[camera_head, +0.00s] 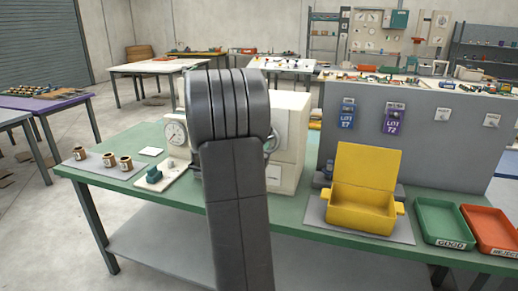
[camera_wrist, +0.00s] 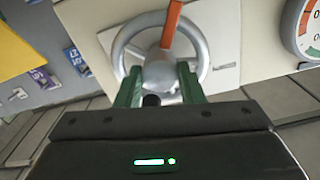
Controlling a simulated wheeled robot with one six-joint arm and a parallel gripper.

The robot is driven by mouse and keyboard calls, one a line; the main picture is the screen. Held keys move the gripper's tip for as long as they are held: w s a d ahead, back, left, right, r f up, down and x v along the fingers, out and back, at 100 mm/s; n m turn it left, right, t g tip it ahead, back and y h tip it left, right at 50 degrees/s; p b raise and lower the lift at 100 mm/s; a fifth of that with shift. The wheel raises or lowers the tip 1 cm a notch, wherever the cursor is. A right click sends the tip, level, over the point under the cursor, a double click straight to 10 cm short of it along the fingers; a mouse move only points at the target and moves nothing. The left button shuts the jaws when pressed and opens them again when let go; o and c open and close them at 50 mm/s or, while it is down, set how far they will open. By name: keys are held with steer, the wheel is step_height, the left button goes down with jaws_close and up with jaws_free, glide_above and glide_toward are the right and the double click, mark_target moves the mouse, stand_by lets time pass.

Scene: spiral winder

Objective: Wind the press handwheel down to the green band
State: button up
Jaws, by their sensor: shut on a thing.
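The press handwheel (camera_wrist: 203,48) is a silver ring with a round hub in the wrist view, on a cream panel. An orange bar runs up from the hub across the rim. My gripper (camera_wrist: 160,72) has two green fingers, one each side of the hub area, shut on the handwheel. A small black knob (camera_wrist: 151,100) shows between the fingers; exact finger contact is unclear. A dial (camera_wrist: 310,28) with red and green bands is cut off at the right edge. In the head view the cream press (camera_head: 290,125) stands behind my arm, which hides most of the wheel and my gripper.
A yellow open box (camera_head: 360,212), a green tray (camera_head: 446,222) and a red tray (camera_head: 490,228) stand right on the green bench (camera_head: 125,185). A grey partition (camera_head: 420,165) rises behind the box.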

stand_by(0.3)
steer(key=o, duration=1)
steer(key=shift+b+v, duration=0.75)
steer(key=shift+v, duration=6.2)
steer(key=shift+d, duration=0.1)
